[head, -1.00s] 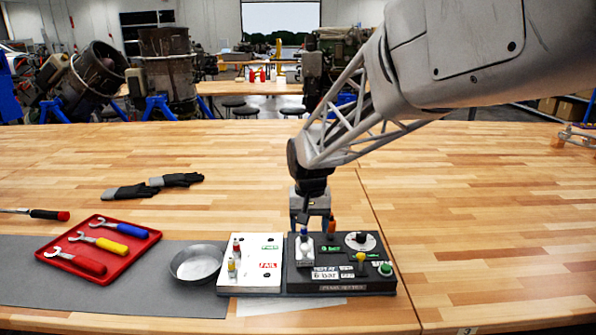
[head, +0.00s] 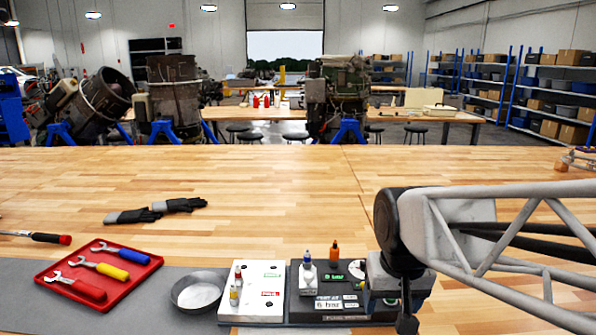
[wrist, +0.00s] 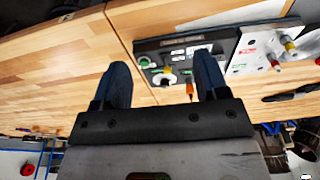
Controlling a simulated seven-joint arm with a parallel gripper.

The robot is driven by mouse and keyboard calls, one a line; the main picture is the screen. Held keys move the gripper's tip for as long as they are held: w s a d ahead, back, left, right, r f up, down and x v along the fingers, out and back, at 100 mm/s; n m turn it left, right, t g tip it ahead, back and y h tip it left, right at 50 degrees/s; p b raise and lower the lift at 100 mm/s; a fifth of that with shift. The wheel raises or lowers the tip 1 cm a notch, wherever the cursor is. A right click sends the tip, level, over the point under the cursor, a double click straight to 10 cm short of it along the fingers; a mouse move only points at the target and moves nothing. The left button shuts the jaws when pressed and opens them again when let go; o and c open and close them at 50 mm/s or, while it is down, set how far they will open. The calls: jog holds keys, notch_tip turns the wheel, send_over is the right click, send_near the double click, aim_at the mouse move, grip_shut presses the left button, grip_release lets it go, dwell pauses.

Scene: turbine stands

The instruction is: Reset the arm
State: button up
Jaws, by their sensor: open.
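My gripper (wrist: 163,75) is open and empty in the wrist view, its two dark fingers spread apart. In the head view my gripper (head: 406,308) hangs at the lower right, at the right end of the black test panel (head: 330,317), and my wrist hides that end. The panel (wrist: 185,40) also shows beyond the fingers in the wrist view. Whether the gripper touches the panel cannot be told.
A white pass/fail board (head: 262,284) with small bottles adjoins the panel. The wooden table (head: 270,180) is clear behind the panel.

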jog(key=s+d+f, duration=0.1)
jog(key=s+d, duration=0.1)
jog(key=s, duration=0.7)
jog(key=shift+d+f+t, duration=0.25)
jog(key=shift+d+t, duration=0.1)
jog(key=shift+t, duration=0.05)
